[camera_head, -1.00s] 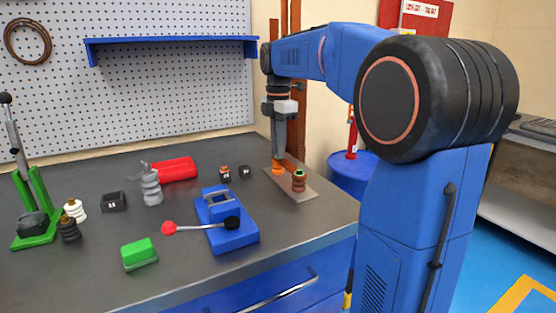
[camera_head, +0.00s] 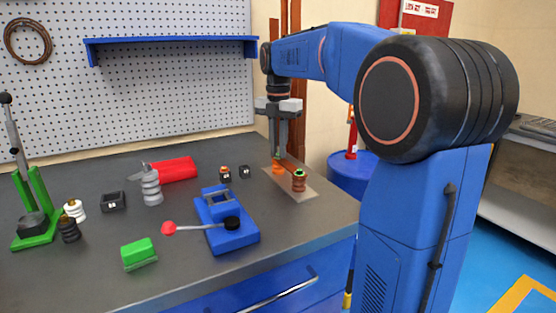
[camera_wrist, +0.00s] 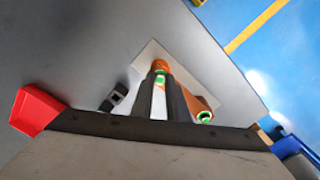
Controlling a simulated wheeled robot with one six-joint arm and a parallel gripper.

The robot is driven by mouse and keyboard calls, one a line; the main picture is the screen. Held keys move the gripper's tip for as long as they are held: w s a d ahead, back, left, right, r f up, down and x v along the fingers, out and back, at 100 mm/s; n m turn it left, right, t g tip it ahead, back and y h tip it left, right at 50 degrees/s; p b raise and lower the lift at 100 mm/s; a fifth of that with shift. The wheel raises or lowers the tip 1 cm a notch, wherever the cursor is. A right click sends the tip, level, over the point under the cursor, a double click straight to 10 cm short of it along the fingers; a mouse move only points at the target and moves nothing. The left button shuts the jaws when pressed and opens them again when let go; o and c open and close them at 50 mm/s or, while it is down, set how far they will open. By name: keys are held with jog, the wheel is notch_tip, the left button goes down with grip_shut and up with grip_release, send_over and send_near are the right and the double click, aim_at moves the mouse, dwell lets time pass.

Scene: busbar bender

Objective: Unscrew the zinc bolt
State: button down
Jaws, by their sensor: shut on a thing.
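My gripper (camera_head: 278,153) points straight down at the back right of the bench, its fingertips at the top of an orange standoff (camera_head: 278,170). The jaws are shut at that top; in the wrist view the fingertips (camera_wrist: 159,82) meet there beside a green ring, with the orange standoff (camera_wrist: 160,66) just beyond. I cannot make out the zinc bolt; the fingers hide whatever is between them. A brown-orange ribbed standoff (camera_head: 299,182) with a green top stands close by, and it also shows in the wrist view (camera_wrist: 198,104). Both stand on a flat plate (camera_head: 300,195).
Two small dark boxes, one orange-topped (camera_head: 225,174) and one black (camera_head: 245,171), stand left of the plate. The blue bender (camera_head: 228,235) with its red-knobbed lever is in front. The bench edge is near on the right.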

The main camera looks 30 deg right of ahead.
jog(key=n, duration=0.4)
jog(key=shift+n, duration=0.3)
jog(key=c, duration=2)
grip_release()
jog(key=m, duration=0.5)
jog(key=shift+m, duration=0.4)
jog(key=m, duration=0.5)
jog(key=shift+m, duration=0.3)
